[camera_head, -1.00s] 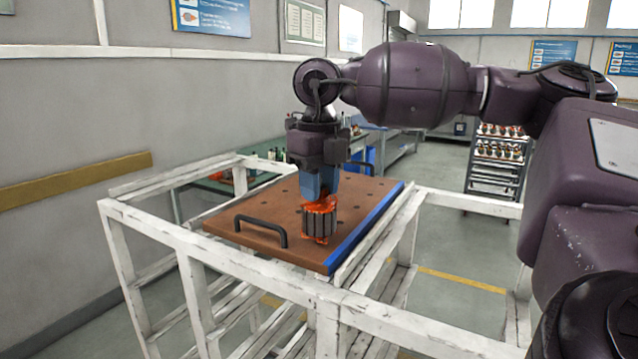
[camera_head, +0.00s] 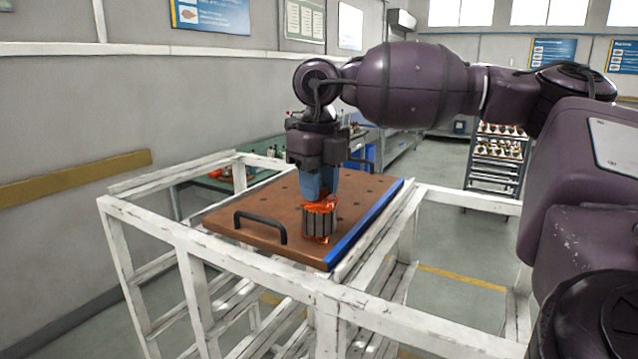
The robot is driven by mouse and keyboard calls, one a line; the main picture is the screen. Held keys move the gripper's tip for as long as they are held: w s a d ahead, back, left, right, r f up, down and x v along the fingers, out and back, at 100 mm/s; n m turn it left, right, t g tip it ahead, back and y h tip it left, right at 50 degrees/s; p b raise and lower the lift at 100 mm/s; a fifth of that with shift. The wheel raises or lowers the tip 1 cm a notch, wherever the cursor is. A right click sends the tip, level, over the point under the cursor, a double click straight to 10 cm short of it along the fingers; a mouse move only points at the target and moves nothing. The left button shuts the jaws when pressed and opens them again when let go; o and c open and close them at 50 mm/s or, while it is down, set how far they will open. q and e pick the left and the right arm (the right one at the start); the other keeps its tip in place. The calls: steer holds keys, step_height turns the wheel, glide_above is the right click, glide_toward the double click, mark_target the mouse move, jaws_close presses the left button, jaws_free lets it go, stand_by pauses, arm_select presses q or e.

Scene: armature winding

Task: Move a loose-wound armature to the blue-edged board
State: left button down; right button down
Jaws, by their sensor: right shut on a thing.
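The armature (camera_head: 320,222), a dark ribbed cylinder with orange windings at top and bottom, stands upright at the brown board, near its front right side. I cannot tell whether its underside touches the board. The board (camera_head: 262,207) has a blue right edge (camera_head: 365,225), a black handle at the front and several small holes. My right gripper (camera_head: 319,199) points straight down from above and is shut on the top of the armature; its fingertips are partly hidden by the orange windings. My left gripper is not in view.
The board lies on a white, worn frame (camera_head: 200,243) with open sides. A black handle (camera_head: 260,226) rises from the board's front. A rack with several armatures (camera_head: 497,160) stands at the back right. Most of the board's left and far parts are clear.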

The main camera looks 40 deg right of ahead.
steer(key=c, duration=0.9)
jaws_free()
steer(key=shift+o, duration=0.8)
steer(key=shift+r, duration=0.25)
step_height(320, 180, up, 9)
steer(key=shift+r, duration=0.7)
